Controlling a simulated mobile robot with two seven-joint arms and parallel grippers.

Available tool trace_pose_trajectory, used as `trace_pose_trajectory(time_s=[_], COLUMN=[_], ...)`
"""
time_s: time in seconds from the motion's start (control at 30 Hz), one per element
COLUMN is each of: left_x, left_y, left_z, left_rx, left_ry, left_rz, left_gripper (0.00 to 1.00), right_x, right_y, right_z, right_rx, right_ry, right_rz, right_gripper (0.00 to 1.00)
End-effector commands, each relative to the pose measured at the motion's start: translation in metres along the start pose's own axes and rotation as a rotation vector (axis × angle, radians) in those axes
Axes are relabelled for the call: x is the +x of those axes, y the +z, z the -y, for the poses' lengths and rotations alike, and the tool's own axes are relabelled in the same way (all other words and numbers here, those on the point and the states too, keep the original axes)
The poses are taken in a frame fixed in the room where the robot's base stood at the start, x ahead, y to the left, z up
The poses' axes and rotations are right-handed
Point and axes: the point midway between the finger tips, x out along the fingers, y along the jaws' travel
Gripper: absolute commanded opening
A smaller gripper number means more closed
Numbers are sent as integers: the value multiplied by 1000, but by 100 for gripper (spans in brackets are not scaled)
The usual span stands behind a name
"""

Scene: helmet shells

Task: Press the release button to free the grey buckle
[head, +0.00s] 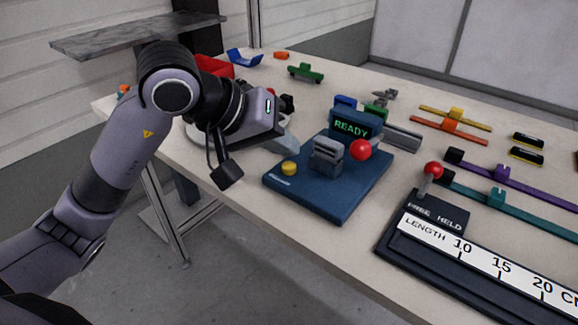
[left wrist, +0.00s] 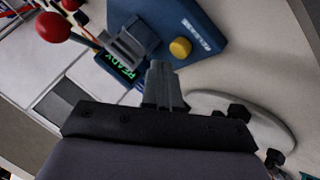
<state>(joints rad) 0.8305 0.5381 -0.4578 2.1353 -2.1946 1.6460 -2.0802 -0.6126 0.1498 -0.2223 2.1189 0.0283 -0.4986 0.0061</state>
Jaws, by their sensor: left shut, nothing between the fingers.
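The grey buckle (head: 327,153) stands in a blue fixture (head: 335,200) on the table. The yellow release button (head: 289,168) is at the fixture's left corner, and it also shows in the left wrist view (left wrist: 180,48). The buckle is beside it there (left wrist: 132,42). My left gripper (head: 293,145) is shut and empty, just behind and above the button in the head view. In the left wrist view its closed fingertips (left wrist: 158,66) are close to the button, with a gap visible. My right gripper is not in view.
The fixture carries a READY display (head: 351,127) and a red-knobbed lever (head: 360,150). A pale round object (left wrist: 245,115) lies beside my left gripper. A length gauge (head: 480,262) is at front right. Coloured sliders and small parts lie behind. The table's front edge is near.

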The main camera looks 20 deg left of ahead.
Motion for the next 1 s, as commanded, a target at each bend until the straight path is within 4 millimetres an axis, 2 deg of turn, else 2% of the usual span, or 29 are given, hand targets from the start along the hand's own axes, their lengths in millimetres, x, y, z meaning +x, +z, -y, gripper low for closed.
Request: trace_pose_trajectory(time_s=[1.0], left_x=[0], left_y=[0], left_z=[0], left_rx=[0], left_ry=[1], left_rz=[0], left_gripper=[0], right_x=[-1], right_y=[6], right_z=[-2], right_rx=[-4], right_ry=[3], right_rz=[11], right_gripper=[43])
